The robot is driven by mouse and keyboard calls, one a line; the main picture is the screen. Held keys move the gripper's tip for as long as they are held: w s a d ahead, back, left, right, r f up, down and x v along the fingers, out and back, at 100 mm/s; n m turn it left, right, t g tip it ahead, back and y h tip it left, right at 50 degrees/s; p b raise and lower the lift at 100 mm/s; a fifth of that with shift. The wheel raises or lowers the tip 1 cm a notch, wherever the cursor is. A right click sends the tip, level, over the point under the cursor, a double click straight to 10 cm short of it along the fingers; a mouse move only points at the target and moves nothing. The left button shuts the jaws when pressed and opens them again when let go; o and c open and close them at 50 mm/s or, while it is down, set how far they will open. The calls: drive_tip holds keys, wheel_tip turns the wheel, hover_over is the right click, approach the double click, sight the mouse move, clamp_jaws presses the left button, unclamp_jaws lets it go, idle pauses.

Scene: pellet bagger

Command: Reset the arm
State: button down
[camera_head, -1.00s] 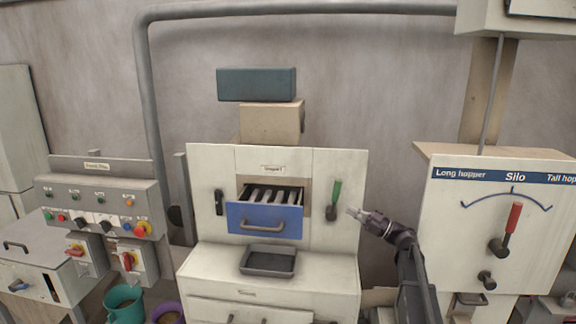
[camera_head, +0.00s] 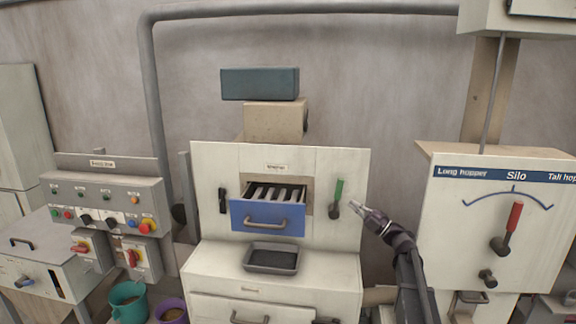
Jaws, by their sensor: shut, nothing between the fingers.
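My gripper (camera_head: 354,206) is shut and empty. It is at the end of my dark arm, which rises from the lower right. Its tip points up and left, just right of the green-handled lever (camera_head: 337,196) on the white machine (camera_head: 216,160). A small gap appears between the tip and the lever in this view, but I cannot tell the depth.
A blue drawer (camera_head: 262,221) stands open in the machine above a dark tray (camera_head: 272,259). The silo panel (camera_head: 455,215) with a red lever (camera_head: 514,218) is to the right. A control panel (camera_head: 95,220) and teal bucket (camera_head: 126,302) are at left.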

drive_tip(key=d+f+m+t+h, duration=0.3)
drive_tip(key=m+h, duration=0.7)
drive_tip(key=m, duration=0.1)
drive_tip(key=d+f+m+t+h, duration=0.3)
drive_tip(key=m+h, duration=0.7)
drive_tip(key=h, duration=0.1)
drive_tip(key=s+f+m+g+h, duration=0.2)
drive_tip(key=s+f+m+g, duration=0.4)
drive_tip(key=f, duration=0.4)
drive_tip(key=s+a+f+g+y, duration=0.1)
drive_tip(key=s+a+f+g, duration=0.2)
drive_tip(key=s, duration=0.5)
drive_tip(key=s+a+f+g+y, duration=0.1)
drive_tip(key=s+a+f+g, duration=0.3)
drive_tip(key=s, duration=0.4)
drive_tip(key=s+a+f+g+y, duration=0.1)
drive_tip(key=s+a+f+g, duration=0.2)
drive_tip(key=s, duration=0.6)
drive_tip(key=g, duration=0.2)
drive_tip(key=shift+a+f+g+y, duration=0.2)
drive_tip(key=shift+a+g+y, duration=0.1)
drive_tip(key=shift+y, duration=0.1)
